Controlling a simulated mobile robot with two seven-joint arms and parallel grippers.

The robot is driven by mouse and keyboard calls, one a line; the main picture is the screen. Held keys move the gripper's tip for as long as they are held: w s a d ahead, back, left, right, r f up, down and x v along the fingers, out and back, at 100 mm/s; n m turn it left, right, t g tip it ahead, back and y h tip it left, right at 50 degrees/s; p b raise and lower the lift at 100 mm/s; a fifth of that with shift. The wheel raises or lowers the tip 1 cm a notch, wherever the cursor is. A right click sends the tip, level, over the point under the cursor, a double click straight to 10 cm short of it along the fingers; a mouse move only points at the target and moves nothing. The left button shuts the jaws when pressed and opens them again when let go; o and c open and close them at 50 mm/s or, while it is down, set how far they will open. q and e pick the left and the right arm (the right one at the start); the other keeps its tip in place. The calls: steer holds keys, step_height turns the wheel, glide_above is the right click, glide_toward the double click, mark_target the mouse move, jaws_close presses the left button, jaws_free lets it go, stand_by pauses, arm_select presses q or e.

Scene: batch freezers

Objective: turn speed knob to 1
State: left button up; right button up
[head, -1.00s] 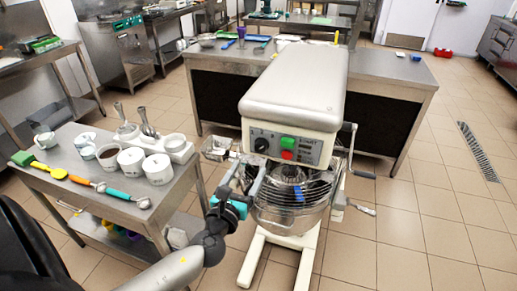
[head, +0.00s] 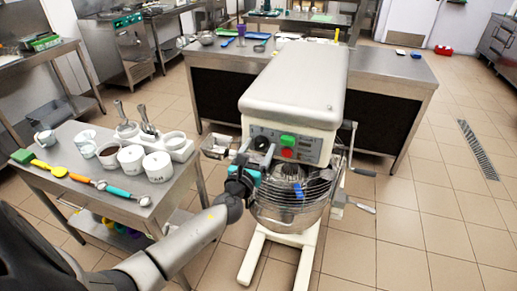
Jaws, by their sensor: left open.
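A large white mixer (head: 292,88) stands on a white base in the middle of the head view. The dark round speed knob (head: 262,143) is on the left of its front panel, beside a green button (head: 288,141) and a red button (head: 287,152). The number that the knob points to is too small to read. My left gripper (head: 248,157) is open and empty, raised just left of and slightly below the knob. I cannot tell whether it touches the panel. My right gripper is not in view.
The mixer bowl (head: 285,212) with its wire guard is below the panel. A steel side table (head: 85,203) with cups and scoops stands at left. A steel counter (head: 385,71) is behind the mixer. The tiled floor at right is mostly clear.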

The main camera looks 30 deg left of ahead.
arm_select(q)
jaws_close()
stand_by(0.5)
steer(key=shift+n, duration=0.3)
steer(key=n+b, duration=0.2)
steer(key=n, duration=0.1)
steer(key=shift+f+n, duration=0.1)
steer(key=shift+n, duration=0.3)
steer(key=n+b, duration=0.1)
steer(key=n, duration=0.3)
steer(key=shift+d, duration=0.1)
steer(key=n, duration=0.5)
steer(key=shift+b, duration=0.4)
steer(key=n, duration=0.4)
steer(key=shift+r+n, duration=0.2)
steer(key=shift+n, duration=0.1)
